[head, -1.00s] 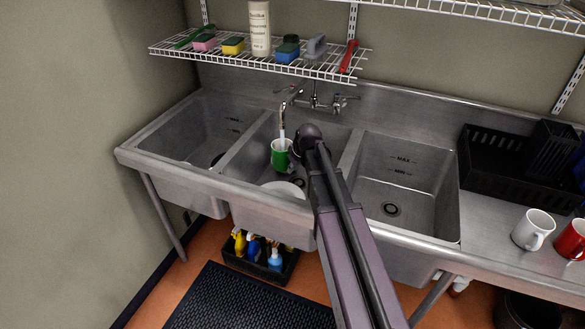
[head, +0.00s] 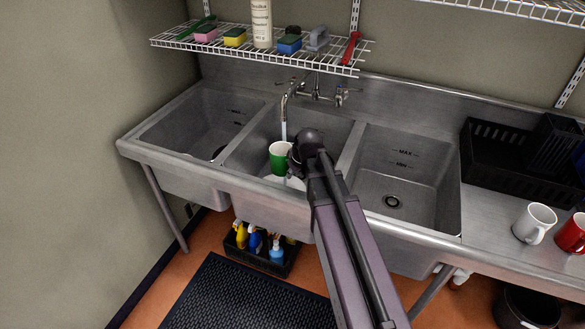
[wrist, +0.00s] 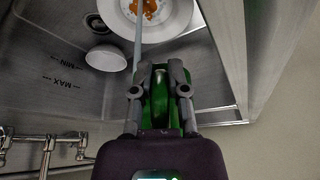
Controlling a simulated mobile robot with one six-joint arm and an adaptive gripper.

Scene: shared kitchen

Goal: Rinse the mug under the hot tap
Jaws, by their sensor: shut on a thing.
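A green mug with a pale rim (head: 279,158) hangs over the middle sink basin, roughly upright. My gripper (head: 301,152) is shut on it from the right. In the wrist view my gripper (wrist: 160,85) has its fingers around a green part of the mug (wrist: 160,100); most of the mug is hidden there. The tap (head: 287,103) is running. Its water stream (head: 284,131) falls at the back of the mug's rim. In the wrist view the stream (wrist: 137,35) passes beside my fingers. I cannot tell how much water enters the mug.
A plate with orange scraps (wrist: 150,32) and a white bowl (wrist: 106,58) lie in the basin below. A wire shelf (head: 345,70) with sponges and a bottle hangs above. White (head: 534,223) and red (head: 572,234) mugs stand right. The right basin (head: 400,170) looks empty.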

